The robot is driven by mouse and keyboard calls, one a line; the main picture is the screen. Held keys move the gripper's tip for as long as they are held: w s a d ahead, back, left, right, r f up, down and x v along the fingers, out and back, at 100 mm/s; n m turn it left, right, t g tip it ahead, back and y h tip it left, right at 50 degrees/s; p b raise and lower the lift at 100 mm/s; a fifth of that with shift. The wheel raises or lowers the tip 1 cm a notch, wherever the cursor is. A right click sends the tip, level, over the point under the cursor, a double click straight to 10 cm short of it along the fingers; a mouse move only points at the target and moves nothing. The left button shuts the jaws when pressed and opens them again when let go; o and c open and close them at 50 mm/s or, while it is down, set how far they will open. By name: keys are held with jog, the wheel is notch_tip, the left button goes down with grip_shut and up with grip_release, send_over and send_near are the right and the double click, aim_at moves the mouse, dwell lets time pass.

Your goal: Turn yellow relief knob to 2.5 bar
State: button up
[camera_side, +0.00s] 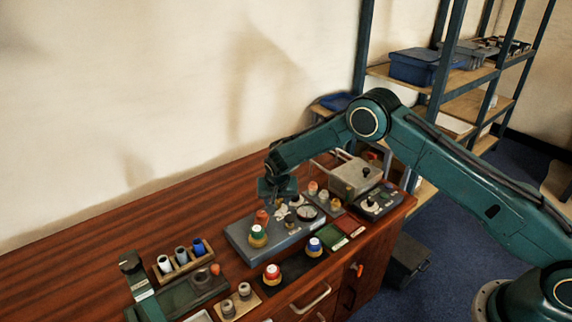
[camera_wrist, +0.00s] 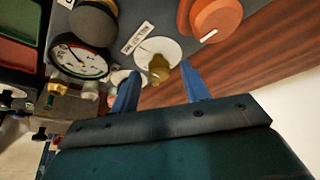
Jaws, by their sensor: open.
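The yellow relief knob (camera_wrist: 158,69) stands on a round white dial plate in the wrist view. My gripper (camera_wrist: 160,76) is open, with its two blue fingers on either side of the knob in that picture. I cannot tell whether they touch it or how far above it they are. A pressure gauge (camera_wrist: 78,59) with a white face and red marking is left of the knob. My gripper (camera_side: 279,200) is over the far side of the grey manifold block (camera_side: 280,237) in the side view. The knob is hard to make out there, and the dial scale is unreadable.
An orange knob (camera_wrist: 214,17) and a dark round knob (camera_wrist: 94,24) are close by. A green-and-yellow fitting (camera_side: 257,236) stands at the block's front. Red-topped (camera_side: 272,274) and blue-topped (camera_side: 314,246) parts stand nearer. A grey box (camera_side: 354,178) is to the right.

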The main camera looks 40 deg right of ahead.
jog(key=c, duration=1)
jog(key=shift+n, duration=0.3)
jog(key=n, duration=0.1)
jog(key=n+y, duration=0.1)
jog(key=n, duration=0.1)
jog(key=n+t, duration=0.1)
jog(key=shift+d+n+y, duration=0.25)
jog(key=shift+n+y, duration=0.05)
jog(key=shift+y, duration=0.1)
jog(key=shift+d+n+y, duration=0.1)
jog(key=shift+n+y, duration=0.6)
jog(key=shift+n, duration=1.2)
jog(key=o, duration=1)
